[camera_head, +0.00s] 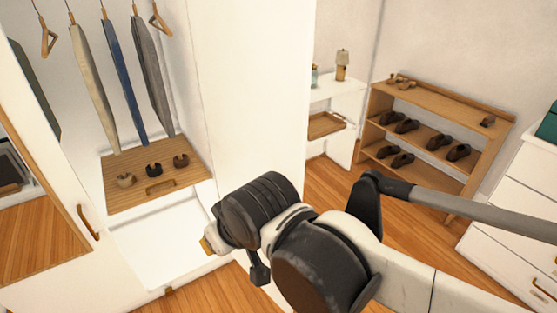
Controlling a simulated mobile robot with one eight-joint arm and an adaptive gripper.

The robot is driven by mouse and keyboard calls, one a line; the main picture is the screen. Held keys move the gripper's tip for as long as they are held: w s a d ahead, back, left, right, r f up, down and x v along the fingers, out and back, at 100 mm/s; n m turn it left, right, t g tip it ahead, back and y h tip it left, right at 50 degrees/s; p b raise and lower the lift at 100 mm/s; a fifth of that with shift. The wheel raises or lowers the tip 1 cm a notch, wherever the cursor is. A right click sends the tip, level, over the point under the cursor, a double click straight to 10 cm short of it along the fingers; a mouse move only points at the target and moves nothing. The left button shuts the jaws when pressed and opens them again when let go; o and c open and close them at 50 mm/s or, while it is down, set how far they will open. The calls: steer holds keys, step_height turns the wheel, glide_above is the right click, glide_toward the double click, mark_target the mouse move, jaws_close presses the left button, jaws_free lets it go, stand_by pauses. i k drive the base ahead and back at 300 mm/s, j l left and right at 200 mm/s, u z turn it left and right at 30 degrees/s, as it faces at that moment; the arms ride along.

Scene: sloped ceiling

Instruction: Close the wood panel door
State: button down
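A white door (50,160) with a wood-edged, mirror-like panel and a curved wooden handle (88,222) stands at the left of the open wardrobe. The wardrobe interior shows beside it, so the opening is uncovered. A tall white panel (255,80) borders the opening on the right; I cannot tell whether it is a door or a fixed side. My arm reaches in from the right, and its end, with my gripper (232,250), is in front of the opening's lower right, apart from the handle. The fingers are mostly hidden behind the wrist, so their opening is unclear.
Clothes (120,80) hang above a wooden drawer (155,185) with several rolled items. A wooden shoe rack (440,105) and a white shelf unit (340,95) stand at the back. A white dresser (515,190) is at the right. Wood floor (335,190) shows between them.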

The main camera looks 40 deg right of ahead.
mark_target(253, 58)
steer(key=l+u, duration=0.2)
steer(key=l, duration=0.35)
steer(key=l+u, duration=0.2)
steer(key=l, duration=0.35)
steer(key=l+u, duration=0.2)
steer(key=l, duration=0.35)
steer(key=l+u, duration=0.2)
steer(key=l, duration=0.3)
steer(key=k+l+u, duration=0.2)
steer(key=l, duration=0.3)
steer(key=i+l+u, duration=0.1)
steer(key=l, duration=0.2)
steer(key=i+l+u, duration=0.1)
steer(key=l, duration=0.2)
steer(key=j+z, duration=0.15)
steer(key=j, duration=0.35)
steer(key=k+j+z, duration=0.1)
steer(key=j, duration=0.35)
steer(key=k+j+z, duration=0.15)
steer(key=j, duration=0.3)
